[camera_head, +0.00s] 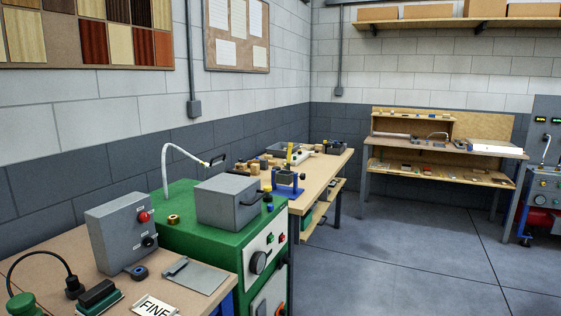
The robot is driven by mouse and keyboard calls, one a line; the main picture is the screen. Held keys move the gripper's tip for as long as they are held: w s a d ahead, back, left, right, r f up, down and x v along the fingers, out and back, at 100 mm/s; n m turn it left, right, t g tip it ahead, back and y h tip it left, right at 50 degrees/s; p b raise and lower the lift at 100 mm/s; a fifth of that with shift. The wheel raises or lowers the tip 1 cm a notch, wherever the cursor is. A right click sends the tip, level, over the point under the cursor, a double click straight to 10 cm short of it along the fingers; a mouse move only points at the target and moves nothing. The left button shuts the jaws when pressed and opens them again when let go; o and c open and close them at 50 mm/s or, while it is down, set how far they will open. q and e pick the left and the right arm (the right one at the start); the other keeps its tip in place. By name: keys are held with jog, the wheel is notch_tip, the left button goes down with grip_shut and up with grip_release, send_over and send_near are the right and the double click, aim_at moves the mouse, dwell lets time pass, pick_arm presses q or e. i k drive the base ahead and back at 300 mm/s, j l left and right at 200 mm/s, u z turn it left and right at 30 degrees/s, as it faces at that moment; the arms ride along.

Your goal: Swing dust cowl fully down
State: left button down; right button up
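A green machine (185,228) stands left of centre. A grey box-shaped cover (226,203) sits on its top, with a dark handle on its right side; it looks like the dust cowl, but I cannot tell for sure. From here I cannot tell whether it rests fully down. A white curved hose (180,150) rises behind it and ends near a black handle. Neither of my grippers is in view.
In front, a bench (60,250) holds a grey control box (122,233) with a red button, a flat grey plate (195,277) and a "FINE" card (155,307). A wooden bench (318,170) stands behind the machine. Grey floor (400,250) at right is clear.

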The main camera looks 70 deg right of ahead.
aim_at(213, 169)
jog(key=z, duration=1.8)
